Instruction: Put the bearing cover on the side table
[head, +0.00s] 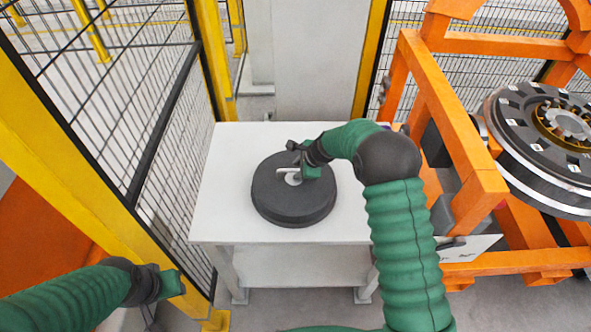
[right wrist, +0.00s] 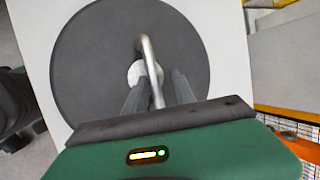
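The bearing cover (head: 293,205) is a dark grey round disc with a pale metal handle (head: 286,169) at its centre. It lies flat on the white side table (head: 222,165). My right gripper (head: 298,168) is over the middle of the cover, at the handle. In the right wrist view the handle (right wrist: 148,60) stands between the two dark fingers (right wrist: 157,88), with a gap visible beside it, so the gripper looks open around it. The cover (right wrist: 85,75) fills much of that view. My left gripper (head: 160,290) is at the lower left, away from the table; its fingers are not clear.
A yellow-framed mesh fence (head: 165,130) runs along the table's left side. An orange gantry frame (head: 455,140) holding a wheelset (head: 545,135) stands to the right. The tabletop around the cover is clear.

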